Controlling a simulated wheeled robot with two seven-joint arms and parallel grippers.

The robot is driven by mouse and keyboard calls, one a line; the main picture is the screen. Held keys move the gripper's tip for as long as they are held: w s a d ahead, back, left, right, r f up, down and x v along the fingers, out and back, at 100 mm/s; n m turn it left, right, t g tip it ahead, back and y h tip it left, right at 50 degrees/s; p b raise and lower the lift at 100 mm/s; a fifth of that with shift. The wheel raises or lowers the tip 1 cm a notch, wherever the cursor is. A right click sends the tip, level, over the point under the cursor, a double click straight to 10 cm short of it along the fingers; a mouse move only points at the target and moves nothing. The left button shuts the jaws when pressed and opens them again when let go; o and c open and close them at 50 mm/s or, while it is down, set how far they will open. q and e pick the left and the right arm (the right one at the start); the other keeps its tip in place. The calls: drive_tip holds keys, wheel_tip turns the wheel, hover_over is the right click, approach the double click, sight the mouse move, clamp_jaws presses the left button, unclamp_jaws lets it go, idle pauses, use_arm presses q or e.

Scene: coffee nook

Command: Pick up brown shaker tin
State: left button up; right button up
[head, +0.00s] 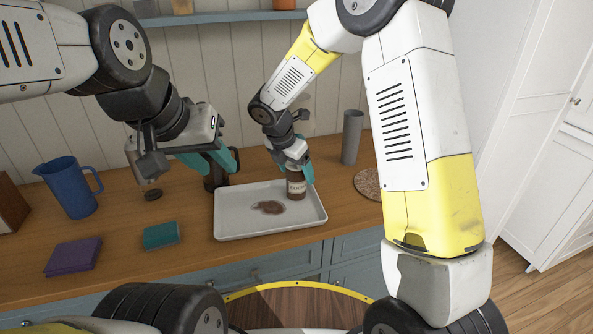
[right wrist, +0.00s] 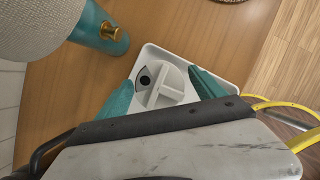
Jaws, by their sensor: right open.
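The brown shaker tin (head: 296,188) has a pale label and stands upright on the white tray (head: 230,232). My right gripper (head: 294,168) is over its top, pointing down, with its jaws open. The gripper hides the tin's lid in the head view. My left gripper (head: 212,160) is left of the tray, at a dark brown vessel (head: 214,180). I cannot tell whether its fingers grip that vessel.
A brown spill (head: 268,207) lies on the tray. A grey cylinder (head: 352,138) stands behind right, near a round speckled mat (head: 368,184).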

drive_tip(key=shift+w+d+f, duration=0.1)
drive_tip(key=shift+f, duration=0.25)
drive_tip(key=c, duration=1.6)
drive_tip(key=shift+o, duration=0.2)
drive_tip(key=shift+r, duration=0.1)
